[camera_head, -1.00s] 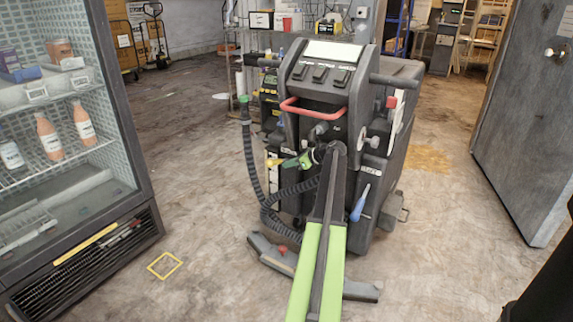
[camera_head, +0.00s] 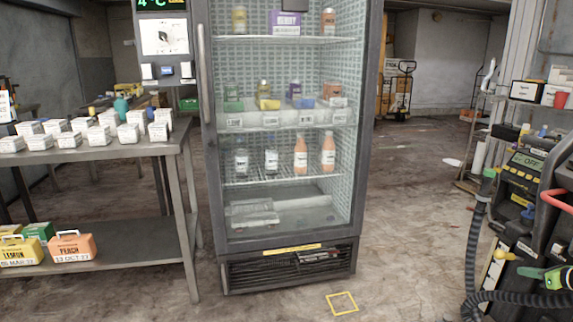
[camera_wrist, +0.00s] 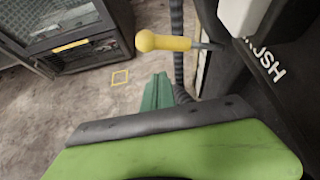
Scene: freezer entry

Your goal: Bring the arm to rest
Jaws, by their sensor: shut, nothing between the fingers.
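My gripper (camera_head: 540,274), green with dark parts, shows at the right edge of the head view. It is shut and empty, and most of my arm is outside that view. In the wrist view, my gripper (camera_wrist: 157,92) shows a green finger over a dark plate and a broad green body. Beyond it is a yellow-handled tool (camera_wrist: 165,42), apart from the finger in the picture; whether they touch in depth I cannot tell. The same yellow handle (camera_head: 504,255) shows left of my gripper in the head view.
A dark machine (camera_head: 520,172) with a black hose (camera_head: 472,250) stands close at the right. A glass-door fridge (camera_head: 290,232) with bottles stands in the middle. A steel table (camera_head: 100,152) with white boxes is at left. Floor between fridge and machine is clear, with a yellow square (camera_head: 342,303).

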